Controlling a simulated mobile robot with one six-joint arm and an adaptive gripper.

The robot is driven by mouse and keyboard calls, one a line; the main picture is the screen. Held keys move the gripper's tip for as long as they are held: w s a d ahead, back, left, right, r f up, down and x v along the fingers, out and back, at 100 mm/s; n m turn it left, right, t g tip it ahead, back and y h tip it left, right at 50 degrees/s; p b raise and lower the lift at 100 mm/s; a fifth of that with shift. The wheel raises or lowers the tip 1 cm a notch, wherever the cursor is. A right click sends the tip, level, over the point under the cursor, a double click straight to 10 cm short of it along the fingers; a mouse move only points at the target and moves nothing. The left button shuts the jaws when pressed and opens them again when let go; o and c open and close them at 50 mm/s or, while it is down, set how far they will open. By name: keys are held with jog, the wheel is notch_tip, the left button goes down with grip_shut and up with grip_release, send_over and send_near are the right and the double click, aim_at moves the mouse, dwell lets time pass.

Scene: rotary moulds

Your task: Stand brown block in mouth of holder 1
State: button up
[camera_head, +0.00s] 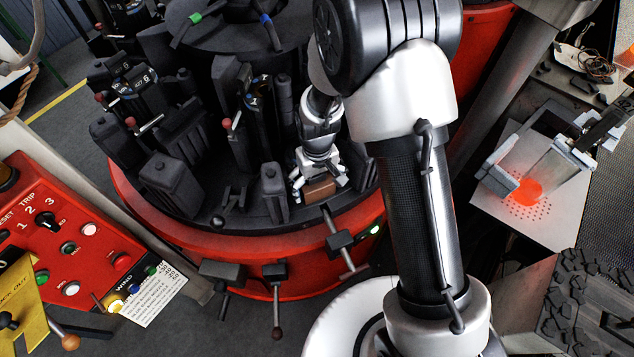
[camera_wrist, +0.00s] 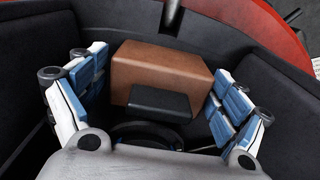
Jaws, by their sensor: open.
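The brown block (camera_head: 319,191) sits on the dark turntable near its red front rim, at my gripper (camera_head: 313,186). In the wrist view the block (camera_wrist: 160,78) lies between the two blue-padded finger sets of my gripper (camera_wrist: 165,100). A small black piece (camera_wrist: 160,104) lies against the block's near side. Dark walls stand to the left and right of the block. Which of the dark fixtures is holder 1 cannot be told.
The turntable's red rim (camera_head: 240,253) curves in front, with several black clamps and levers on it. Dark upright blocks (camera_head: 175,180) crowd the left. A red control panel (camera_head: 62,240) stands at far left. A plate with a glowing orange spot (camera_head: 527,192) is at right.

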dwell(0.3)
notch_tip(320, 180, up, 12)
jog(key=p, duration=0.4)
jog(key=shift+r, duration=0.15)
jog(key=shift+d+r, duration=0.1)
jog(key=shift+r, duration=0.35)
jog(key=s+d+r+m+t, duration=0.2)
jog(key=s+d+r, duration=0.35)
jog(key=r, duration=0.45)
jog(key=s+d+r+m+t, duration=0.1)
jog(key=s+d+r, duration=0.4)
jog(key=r, duration=0.5)
jog(key=s+d+r+m+t, duration=0.1)
jog(key=s+d+r, duration=0.1)
jog(key=s, duration=0.7)
jog(key=shift+t, duration=0.3)
